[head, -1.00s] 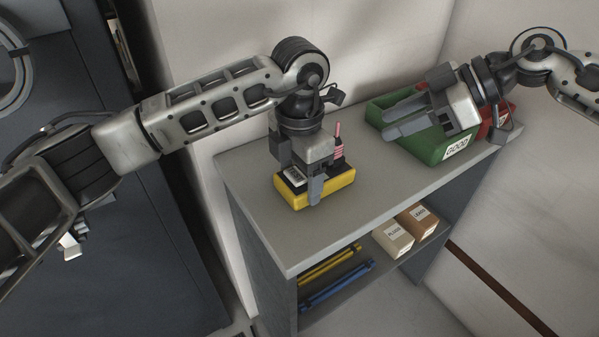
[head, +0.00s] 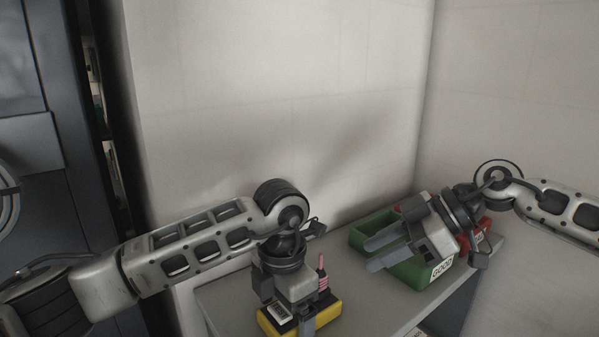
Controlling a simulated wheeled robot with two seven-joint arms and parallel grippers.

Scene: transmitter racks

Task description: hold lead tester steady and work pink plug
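The lead tester (head: 331,307) is a yellow box with a dark top, standing on the grey bench top at the bottom of the head view. Its lower edge is cut off. The pink plug (head: 323,281) stands upright at the tester's right side, with a thin pink tip. My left gripper (head: 288,318) comes down over the tester from above, with a finger on its near side and the other mostly hidden behind; it looks shut on the tester. My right gripper (head: 371,254) is open and empty, its fingers pointing left above the green bin, apart from the plug.
A green bin (head: 409,275) labelled GOOD stands on the right of the bench (head: 362,300), with a red bin (head: 484,232) behind it, partly hidden by my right arm. White walls close the back and right. Bare bench lies between tester and green bin.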

